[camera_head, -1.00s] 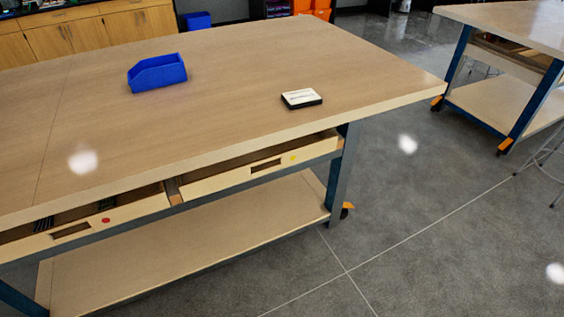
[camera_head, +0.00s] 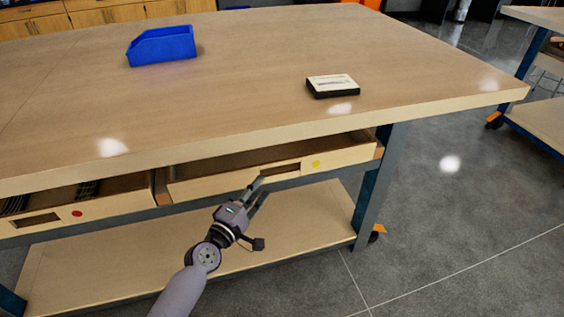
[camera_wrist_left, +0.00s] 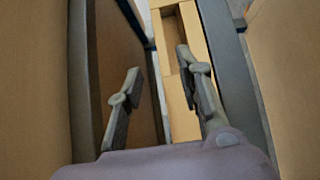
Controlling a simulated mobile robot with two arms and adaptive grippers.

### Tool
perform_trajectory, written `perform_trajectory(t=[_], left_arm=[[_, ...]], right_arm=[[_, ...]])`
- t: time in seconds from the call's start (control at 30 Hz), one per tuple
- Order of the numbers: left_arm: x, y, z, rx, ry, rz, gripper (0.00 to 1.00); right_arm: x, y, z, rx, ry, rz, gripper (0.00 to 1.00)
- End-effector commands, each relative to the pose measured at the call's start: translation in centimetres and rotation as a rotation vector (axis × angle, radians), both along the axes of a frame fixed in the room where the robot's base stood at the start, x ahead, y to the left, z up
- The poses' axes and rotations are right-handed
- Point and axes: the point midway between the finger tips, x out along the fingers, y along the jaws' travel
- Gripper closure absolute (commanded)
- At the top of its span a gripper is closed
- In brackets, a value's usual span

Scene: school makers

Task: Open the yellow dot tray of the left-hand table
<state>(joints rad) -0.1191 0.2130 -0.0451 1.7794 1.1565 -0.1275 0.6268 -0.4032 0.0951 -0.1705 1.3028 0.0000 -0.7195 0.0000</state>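The yellow dot tray (camera_head: 215,186) is a pale wooden drawer under the tabletop, with a yellow dot (camera_head: 316,164) and a cut-out handle slot (camera_head: 281,168) in its front. A dark gap shows above its front; how far it stands out is hard to tell. My left gripper (camera_head: 257,189) is open and empty, with its fingertips just in front of and below the slot's left end. In the left wrist view the two fingers (camera_wrist_left: 158,60) are apart, near a pale wooden front (camera_wrist_left: 180,105) with a recess. Contact cannot be told. My right gripper is out of view.
The left-hand table (camera_head: 235,100) carries a blue bin (camera_head: 162,47) and a black-and-white box (camera_head: 333,87). A red dot tray (camera_head: 110,207) is beside the yellow one. A lower shelf (camera_head: 300,216) lies below. The floor (camera_head: 450,220) at right is clear.

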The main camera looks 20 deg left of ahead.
Motion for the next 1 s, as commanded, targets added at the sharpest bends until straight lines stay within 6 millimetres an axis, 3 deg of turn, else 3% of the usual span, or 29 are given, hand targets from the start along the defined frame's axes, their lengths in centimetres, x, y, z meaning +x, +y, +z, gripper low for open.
perform_trajectory(t=[0.3, 0.5, 0.7, 1.0], left_arm=[[7.1, -1.4, 0.1, 0.001, -0.002, 0.000, 0.67], [10.5, -2.1, -0.1, 0.001, -0.001, -0.001, 0.67], [12.1, -2.4, -0.1, 0.003, -0.001, 0.000, 0.67], [12.3, -2.4, -0.1, 0.002, 0.001, 0.000, 0.67]], right_arm=[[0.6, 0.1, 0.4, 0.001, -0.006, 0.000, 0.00], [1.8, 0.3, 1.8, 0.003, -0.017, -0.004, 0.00], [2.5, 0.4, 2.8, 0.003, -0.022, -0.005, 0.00], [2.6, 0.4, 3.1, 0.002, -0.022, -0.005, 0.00]])
